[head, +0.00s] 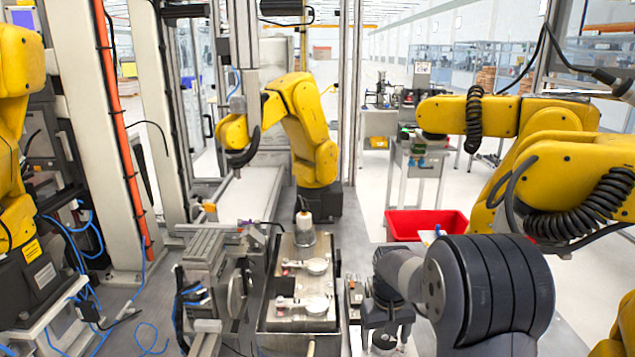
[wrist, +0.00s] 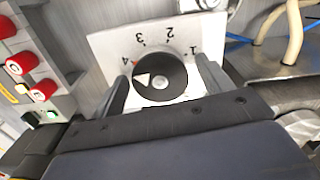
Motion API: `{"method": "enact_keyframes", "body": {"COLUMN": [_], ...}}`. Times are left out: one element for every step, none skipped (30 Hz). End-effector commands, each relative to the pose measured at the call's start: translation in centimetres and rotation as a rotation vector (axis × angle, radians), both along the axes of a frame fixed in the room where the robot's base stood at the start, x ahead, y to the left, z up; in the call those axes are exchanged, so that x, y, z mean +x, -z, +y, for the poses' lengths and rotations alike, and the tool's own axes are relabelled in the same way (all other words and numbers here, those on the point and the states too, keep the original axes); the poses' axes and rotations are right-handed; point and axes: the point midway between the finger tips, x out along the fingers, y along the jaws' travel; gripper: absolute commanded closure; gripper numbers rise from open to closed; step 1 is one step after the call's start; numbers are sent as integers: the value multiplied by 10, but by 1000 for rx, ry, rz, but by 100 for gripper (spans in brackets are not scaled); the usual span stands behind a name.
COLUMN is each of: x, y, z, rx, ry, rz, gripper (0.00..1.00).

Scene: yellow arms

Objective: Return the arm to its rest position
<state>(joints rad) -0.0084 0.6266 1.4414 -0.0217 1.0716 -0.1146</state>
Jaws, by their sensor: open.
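My gripper (wrist: 163,80) is open, with one finger on each side of a round dark knob (wrist: 160,88) in the wrist view. Whether the fingers touch the knob cannot be told. In the head view my dark grey arm reaches in from the lower right, with the gripper (head: 385,335) low near the bench. The knob cannot be made out there.
Red buttons (wrist: 22,63) and a lit green one stand left of the plate. A metal fixture (head: 205,275), a tray with white parts (head: 305,304) and a red bin (head: 425,222) are near my arm. Yellow robot arms (head: 300,120) stand around. A blue hose (wrist: 238,38) runs at upper right.

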Motion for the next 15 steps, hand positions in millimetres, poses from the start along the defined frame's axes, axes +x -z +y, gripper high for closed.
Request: {"method": "enact_keyframes", "body": {"x": [0, 0, 0, 0, 0, 0, 0, 0, 0, 0, 0, 0, 0, 0, 0], "y": [-1, -1, -1, -1, -1, -1, -1, -1, -1, -1, -1, -1, -1, -1, -1], "z": [0, 0, 0, 0, 0, 0, 0, 0, 0, 0, 0, 0, 0, 0, 0], "rx": [0, 0, 0, 0, 0, 0, 0, 0, 0, 0, 0, 0, 0, 0, 0], "ry": [35, 59, 90, 114, 138, 170, 194, 217, 249, 272, 297, 328, 353, 376, 408], "rz": [0, 0, 0, 0, 0, 0, 0, 0, -1, 0, -1, 0, -1, 0, -1], "gripper": [25, 25, 25, 25, 25, 25, 25, 25, 25, 25, 25, 25, 25, 25, 25]}}
